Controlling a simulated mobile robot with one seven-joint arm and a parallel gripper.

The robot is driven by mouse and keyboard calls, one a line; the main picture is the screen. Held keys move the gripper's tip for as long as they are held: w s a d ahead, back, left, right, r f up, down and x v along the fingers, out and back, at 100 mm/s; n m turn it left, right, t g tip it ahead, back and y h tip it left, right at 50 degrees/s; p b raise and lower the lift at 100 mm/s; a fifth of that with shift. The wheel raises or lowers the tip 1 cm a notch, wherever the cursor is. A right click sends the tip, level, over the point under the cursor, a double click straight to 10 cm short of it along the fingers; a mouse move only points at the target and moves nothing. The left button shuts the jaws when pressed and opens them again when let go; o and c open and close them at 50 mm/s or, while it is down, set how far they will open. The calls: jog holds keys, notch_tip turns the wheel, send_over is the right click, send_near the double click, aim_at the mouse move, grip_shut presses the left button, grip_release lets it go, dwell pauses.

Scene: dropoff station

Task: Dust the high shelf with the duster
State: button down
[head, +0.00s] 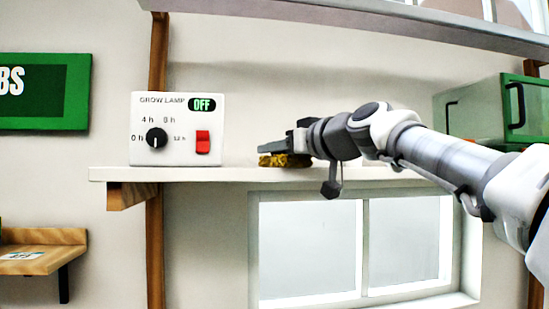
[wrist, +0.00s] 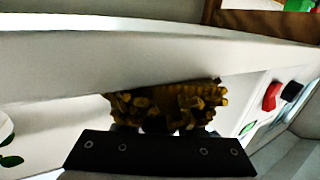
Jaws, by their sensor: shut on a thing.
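The high shelf (head: 230,174) is a white board on the wall above the window. The duster (head: 286,160) is a yellow-brown shaggy pad, low at my gripper's end, at the shelf's top surface near its middle. It also shows in the wrist view (wrist: 170,105), against the pale board. My gripper (head: 284,146) is shut on the duster and reaches in from the right. The gripper's dark front hides part of the duster in the wrist view. I cannot tell whether the duster presses on the shelf or just hovers over it.
A white grow lamp control box (head: 177,129) with a dial and red switch stands on the shelf left of the duster. A green cabinet (head: 500,112) is at the right. Another board (head: 390,22) runs above. The shelf between box and duster is clear.

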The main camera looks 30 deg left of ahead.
jog(key=shift+w+a+p, duration=0.55)
jog(key=shift+w+p, duration=0.05)
jog(key=shift+p, duration=0.05)
jog(key=shift+w+a+f, duration=0.15)
jog(key=shift+w+a, duration=0.2)
jog(key=shift+w, duration=0.15)
jog(key=shift+s+d+f+b, duration=0.15)
jog(key=shift+s+d+b, duration=0.15)
jog(key=shift+s+b, duration=0.1)
jog(key=shift+s+d+b, duration=0.6)
jog(key=shift+s+b, duration=0.15)
jog(key=shift+w+a+r+p, duration=0.1)
jog(key=shift+w+r+p, duration=0.05)
jog(key=shift+r+p, duration=0.2)
jog(key=shift+w+a+p, duration=0.35)
jog(key=shift+w+a, duration=0.05)
jog(key=shift+w, duration=0.05)
